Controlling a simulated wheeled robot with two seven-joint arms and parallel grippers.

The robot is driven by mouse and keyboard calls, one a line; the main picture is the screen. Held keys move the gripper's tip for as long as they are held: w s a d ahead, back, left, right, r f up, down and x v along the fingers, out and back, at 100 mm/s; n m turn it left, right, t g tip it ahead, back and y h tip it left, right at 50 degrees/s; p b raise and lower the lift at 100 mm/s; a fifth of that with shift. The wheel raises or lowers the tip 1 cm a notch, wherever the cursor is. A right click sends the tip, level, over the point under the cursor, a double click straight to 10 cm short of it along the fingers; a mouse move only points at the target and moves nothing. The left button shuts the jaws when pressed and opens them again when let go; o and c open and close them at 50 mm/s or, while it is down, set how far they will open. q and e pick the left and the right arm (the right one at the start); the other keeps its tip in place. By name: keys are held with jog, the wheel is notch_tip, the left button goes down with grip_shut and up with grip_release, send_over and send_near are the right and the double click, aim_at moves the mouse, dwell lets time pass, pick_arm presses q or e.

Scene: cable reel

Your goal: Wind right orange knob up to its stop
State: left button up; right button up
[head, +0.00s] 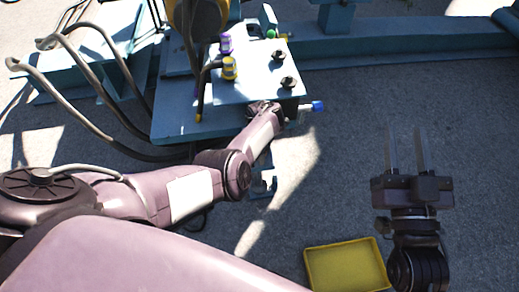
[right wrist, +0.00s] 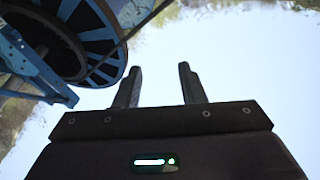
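I cannot make out an orange knob in either view. A blue-tipped knob (head: 318,106) sticks out to the right of the blue-grey machine plate (head: 180,122). A yellow-banded handle (head: 229,68) and a purple-capped one (head: 226,43) stand on the plate. My right gripper (head: 405,135) is open and empty over the dark ground, right of the plate and apart from it. Its two fingers also show spread in the right wrist view (right wrist: 160,75), with nothing between them. My left arm reaches to the plate's front right corner; its fingers are too hidden to read.
Black hoses (head: 85,82) loop at the left. A blue beam (head: 400,54) crosses the back. A large blue-and-black reel (right wrist: 100,45) shows in the right wrist view. The ground at the right is clear.

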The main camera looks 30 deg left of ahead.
pick_arm(q)
jog(key=shift+r+p, duration=0.6)
jog(key=shift+r, duration=0.3)
jog(key=shift+r+p, duration=0.5)
jog(key=shift+r, duration=0.35)
pick_arm(e)
notch_tip(320, 180, down, 15)
jog(key=s+g+h, duration=0.3)
jog(key=g, duration=0.5)
pick_arm(q)
jog(key=shift+r+p, duration=0.55)
jog(key=shift+r, duration=0.35)
notch_tip(320, 180, up, 2)
jog(key=shift+r+p, duration=0.15)
jog(key=shift+p, duration=0.5)
pick_arm(e)
jog(key=s+d+f+g+h, duration=0.2)
jog(key=s+f+g, duration=0.5)
jog(key=s+f, duration=0.2)
jog(key=shift+d+f+h, duration=0.3)
jog(key=shift+d+f, duration=0.1)
jog(key=shift+f, duration=0.45)
